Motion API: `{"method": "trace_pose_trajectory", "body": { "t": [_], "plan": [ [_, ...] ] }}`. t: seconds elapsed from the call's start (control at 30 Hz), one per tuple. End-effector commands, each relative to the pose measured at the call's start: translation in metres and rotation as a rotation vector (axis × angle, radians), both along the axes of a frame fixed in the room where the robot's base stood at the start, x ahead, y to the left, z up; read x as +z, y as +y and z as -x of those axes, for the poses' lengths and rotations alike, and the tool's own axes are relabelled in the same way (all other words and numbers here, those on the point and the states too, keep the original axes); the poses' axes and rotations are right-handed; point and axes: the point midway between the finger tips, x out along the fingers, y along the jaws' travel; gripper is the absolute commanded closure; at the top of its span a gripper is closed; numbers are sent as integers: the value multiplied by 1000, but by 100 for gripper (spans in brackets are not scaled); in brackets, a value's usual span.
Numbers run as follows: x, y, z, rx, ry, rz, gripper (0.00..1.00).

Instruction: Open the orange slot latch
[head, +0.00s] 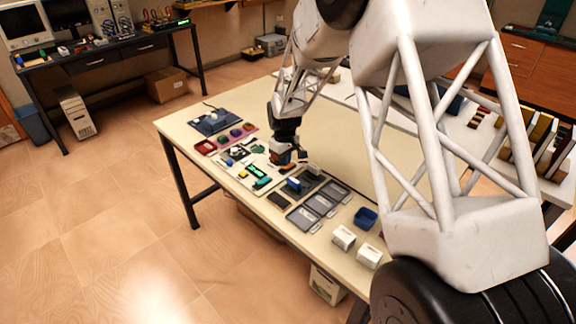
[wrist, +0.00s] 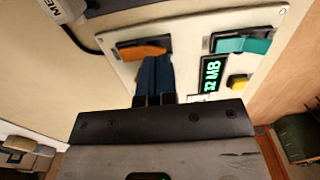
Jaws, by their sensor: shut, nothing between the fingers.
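The orange slot latch (wrist: 140,51) lies along a dark slot on a pale panel (wrist: 190,58) in the wrist view, left of the display. My gripper (wrist: 156,62) is shut and empty. Its dark fingertips appear just below the right end of the orange latch; I cannot tell whether they touch it. In the head view, my gripper (head: 285,157) is low over the panel on the table, and the orange latch is hard to make out there.
A teal latch (wrist: 243,44), a green-lit display (wrist: 211,74) and a yellow button (wrist: 238,81) are on the same panel. In the head view, grey trays (head: 318,205), a blue bin (head: 365,217) and white boxes (head: 343,237) stand along the table (head: 400,170).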

Motion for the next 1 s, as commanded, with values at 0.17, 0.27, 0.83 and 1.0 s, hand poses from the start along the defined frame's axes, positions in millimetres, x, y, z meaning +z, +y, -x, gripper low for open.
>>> {"method": "trace_pose_trajectory", "body": {
  "t": [0.17,0.27,0.83,1.0],
  "plan": [
    [-3,0,0,0,0,0,100],
    [-4,0,0,0,0,0,100],
    [-12,0,0,0,0,0,100],
    [-14,0,0,0,0,0,100]
  ]
}}
